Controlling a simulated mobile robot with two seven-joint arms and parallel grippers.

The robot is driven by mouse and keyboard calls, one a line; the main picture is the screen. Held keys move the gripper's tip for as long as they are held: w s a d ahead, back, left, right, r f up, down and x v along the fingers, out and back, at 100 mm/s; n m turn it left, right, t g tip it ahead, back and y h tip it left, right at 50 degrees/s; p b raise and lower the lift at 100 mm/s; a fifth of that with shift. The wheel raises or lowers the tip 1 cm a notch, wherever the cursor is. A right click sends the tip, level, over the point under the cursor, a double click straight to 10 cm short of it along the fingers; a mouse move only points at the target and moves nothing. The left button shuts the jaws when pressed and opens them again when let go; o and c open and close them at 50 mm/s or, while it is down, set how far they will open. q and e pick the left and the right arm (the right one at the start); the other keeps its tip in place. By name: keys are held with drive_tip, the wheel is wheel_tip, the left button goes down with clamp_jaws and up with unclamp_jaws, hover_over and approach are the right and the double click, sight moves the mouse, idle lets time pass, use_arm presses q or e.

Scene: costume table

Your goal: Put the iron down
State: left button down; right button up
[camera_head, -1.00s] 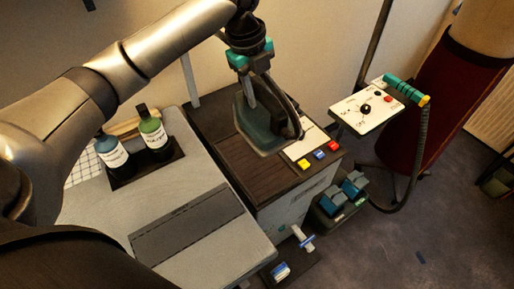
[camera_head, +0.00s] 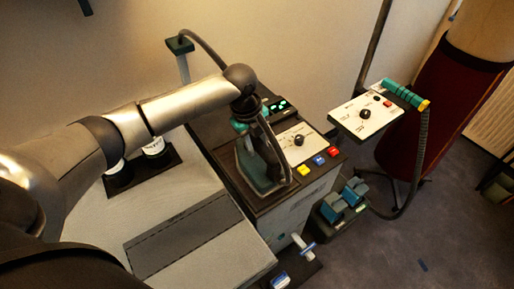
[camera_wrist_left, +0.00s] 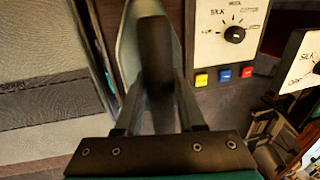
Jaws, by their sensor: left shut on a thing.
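The iron (camera_head: 250,163) has a grey-green soleplate and a dark handle. It is at the dark top of the steam station (camera_head: 213,133), left of the control panel. It appears tilted, and I cannot tell whether it touches the surface. My left gripper (camera_head: 262,124) is above it, shut on its handle. In the left wrist view, the dark handle (camera_wrist_left: 154,50) sits between my two fingers (camera_wrist_left: 156,112), with the pale body behind it. My right gripper is in no view.
A white control panel (camera_head: 292,145) with a knob and coloured buttons (camera_head: 318,160) lies right of the iron. The grey ironing board (camera_head: 195,205) is to the left, with bottles (camera_head: 153,147) partly hidden by my arm. A second panel (camera_head: 366,114) stands at right.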

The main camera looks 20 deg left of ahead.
sight(250, 161)
use_arm(q)
drive_tip(key=shift+w+f, duration=0.1)
drive_tip(key=shift+f, duration=0.65)
drive_tip(key=shift+f, duration=0.1)
drive_tip(key=c, duration=0.5)
unclamp_jaws()
drive_tip(key=shift+f, duration=0.15)
drive_tip(key=r, duration=0.4)
drive_tip(key=s+r+p, duration=0.1)
drive_tip(key=r, duration=0.3)
drive_tip(key=s+a+r, duration=0.1)
drive_tip(key=r, duration=0.3)
drive_tip(key=shift+s+a, duration=0.1)
